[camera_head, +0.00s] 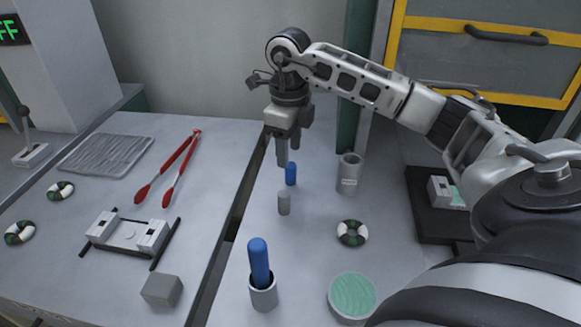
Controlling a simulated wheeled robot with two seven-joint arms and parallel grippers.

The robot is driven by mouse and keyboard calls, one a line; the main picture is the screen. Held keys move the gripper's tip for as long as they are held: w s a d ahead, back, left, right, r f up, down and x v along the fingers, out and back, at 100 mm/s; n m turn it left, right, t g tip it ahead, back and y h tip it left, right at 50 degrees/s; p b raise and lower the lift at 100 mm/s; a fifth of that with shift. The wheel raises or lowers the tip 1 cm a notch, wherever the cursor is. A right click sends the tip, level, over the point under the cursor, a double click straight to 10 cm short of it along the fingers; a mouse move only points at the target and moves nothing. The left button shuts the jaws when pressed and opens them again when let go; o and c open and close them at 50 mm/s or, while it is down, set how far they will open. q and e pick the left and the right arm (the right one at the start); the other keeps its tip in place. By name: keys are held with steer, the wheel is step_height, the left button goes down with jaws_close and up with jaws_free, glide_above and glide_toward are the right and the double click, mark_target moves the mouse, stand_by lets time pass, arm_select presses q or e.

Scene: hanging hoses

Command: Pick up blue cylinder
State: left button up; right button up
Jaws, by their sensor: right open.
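A small blue cylinder (291,174) stands upright on the right-hand table, toward its back. My right gripper (289,152) points down just above and behind it in the picture. Its two fingers are apart, with nothing seen between them. I cannot tell whether a finger touches the cylinder. A longer blue rod (259,262) with a rounded top stands in a grey cup (263,294) near the front. My left gripper is not in view.
A small grey cylinder (284,203) stands close in front of the small blue one. A grey canister (349,173) is to the right. A striped ring (352,233) and a green-topped round container (352,297) lie nearer. Red tongs (170,168) lie on the left table (75,205).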

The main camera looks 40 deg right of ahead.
mark_target(290, 165)
steer(key=f, duration=0.4)
steer(key=shift+d+f+p, duration=0.25)
steer(key=shift+f+p, duration=0.05)
steer(key=shift+c, duration=0.2)
jaws_close()
steer(key=shift+r, duration=0.1)
